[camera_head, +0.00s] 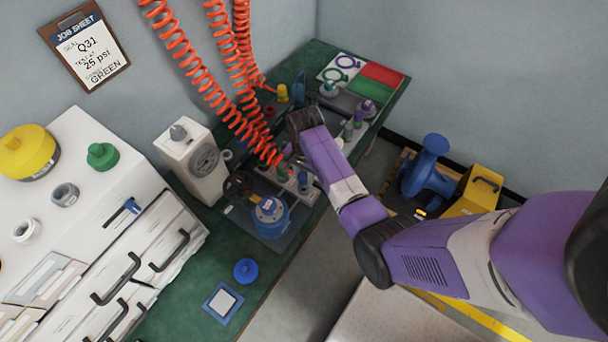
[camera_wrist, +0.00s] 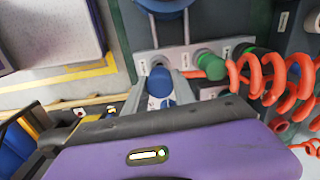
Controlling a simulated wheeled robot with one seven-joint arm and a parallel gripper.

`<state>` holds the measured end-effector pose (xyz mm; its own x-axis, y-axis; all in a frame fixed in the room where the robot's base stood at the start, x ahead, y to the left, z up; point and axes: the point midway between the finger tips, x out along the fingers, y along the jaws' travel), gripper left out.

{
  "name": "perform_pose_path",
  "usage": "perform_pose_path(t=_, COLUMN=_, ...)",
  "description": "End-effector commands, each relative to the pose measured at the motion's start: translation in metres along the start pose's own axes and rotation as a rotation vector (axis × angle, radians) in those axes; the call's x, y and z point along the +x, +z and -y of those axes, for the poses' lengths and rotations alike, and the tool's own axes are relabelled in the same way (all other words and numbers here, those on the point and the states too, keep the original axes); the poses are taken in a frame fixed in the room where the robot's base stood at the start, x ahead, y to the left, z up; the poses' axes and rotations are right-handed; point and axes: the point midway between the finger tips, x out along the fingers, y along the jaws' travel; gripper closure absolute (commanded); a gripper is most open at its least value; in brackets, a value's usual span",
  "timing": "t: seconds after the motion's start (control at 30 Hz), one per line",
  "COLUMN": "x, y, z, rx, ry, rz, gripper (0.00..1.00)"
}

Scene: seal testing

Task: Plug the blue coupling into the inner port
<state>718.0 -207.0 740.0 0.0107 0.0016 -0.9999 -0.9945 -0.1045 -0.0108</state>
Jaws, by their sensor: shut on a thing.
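In the wrist view my gripper (camera_wrist: 166,90) is shut on the blue coupling (camera_wrist: 160,81), a small blue rounded piece between its pale fingers. The coupling sits close in front of the left end of a grey port block (camera_wrist: 180,52); I cannot tell whether it touches or enters a port. A green coupling (camera_wrist: 212,65) with a red coiled hose is at the block to the right. I cannot make out which opening is the inner port. In the head view my gripper's fingers and the blue coupling cannot be made out near the fixture.
A blue pot (camera_head: 270,215) stands on the fixture tray on the green bench (camera_head: 185,312). Red coiled hoses (camera_head: 185,60) hang over the bench. A white gauge box (camera_head: 188,160) stands left of the fixture. A blue cap (camera_head: 246,271) lies near the bench's front.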

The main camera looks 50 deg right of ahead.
Motion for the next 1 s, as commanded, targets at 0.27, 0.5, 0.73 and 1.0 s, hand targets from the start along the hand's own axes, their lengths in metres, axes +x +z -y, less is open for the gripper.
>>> perform_pose_path(t=0.27, x=-0.0010, y=-0.0002, z=0.0005, rx=0.000, ry=-0.001, rz=0.000, gripper=1.00)
perform_pose_path(t=0.5, x=-0.0004, y=-0.0002, z=0.0004, rx=0.000, ry=-0.001, rz=-0.001, gripper=1.00)
perform_pose_path(t=0.73, x=0.0016, y=-0.0002, z=0.0003, rx=0.000, ry=-0.001, rz=0.000, gripper=1.00)
perform_pose_path(t=1.0, x=0.0067, y=-0.0002, z=0.0003, rx=0.000, ry=-0.001, rz=0.000, gripper=1.00)
